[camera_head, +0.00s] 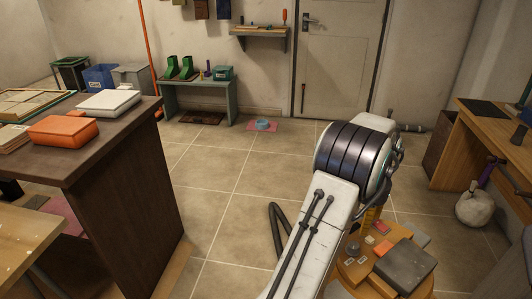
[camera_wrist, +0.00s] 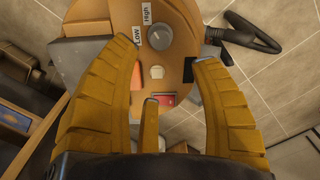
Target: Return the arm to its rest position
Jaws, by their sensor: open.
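My arm reaches out over a small round wooden table, which shows in the head view (camera_head: 352,271) and in the wrist view (camera_wrist: 185,15). My gripper (camera_wrist: 166,58) has thick yellow fingers spread apart, with nothing held between them. Below the fingers lie a small pale piece (camera_wrist: 157,72) and a red piece (camera_wrist: 165,99). A grey knob (camera_wrist: 159,37) with "Low" and "High" labels is beyond the fingertips. Whether the fingers touch the table is unclear.
A grey box (camera_head: 405,265) is on the round table. A dark wooden counter (camera_head: 120,185) with an orange box (camera_head: 63,131) stands left, a workbench (camera_head: 490,140) right. A black hose-like thing (camera_head: 276,232) lies near the table. The tiled floor (camera_head: 225,180) between is largely clear.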

